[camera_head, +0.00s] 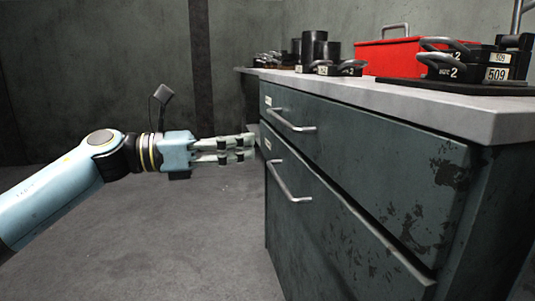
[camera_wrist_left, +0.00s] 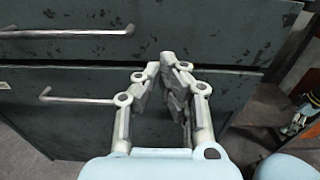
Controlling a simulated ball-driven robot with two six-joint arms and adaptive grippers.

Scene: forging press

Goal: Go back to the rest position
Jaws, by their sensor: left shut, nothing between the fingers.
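My left gripper (camera_head: 250,149) reaches in from the left in the head view, level with the upper part of a dark green drawer cabinet (camera_head: 365,160). It is shut and empty, its fingertips close to the left edge of the cabinet front. I cannot tell whether they touch it. In the left wrist view the gripper's fingers (camera_wrist_left: 175,75) come together in front of the drawer fronts, and the lower drawer handle (camera_wrist_left: 78,99) lies to their left. My right gripper is not in view.
The cabinet has an upper handle (camera_head: 291,121) and a lower handle (camera_head: 288,184); both drawers look closed. A red toolbox (camera_head: 395,57), black blocks marked 509 (camera_head: 470,62) and dark cylinders (camera_head: 315,47) stand on the grey top. The floor (camera_head: 170,240) left of the cabinet is clear.

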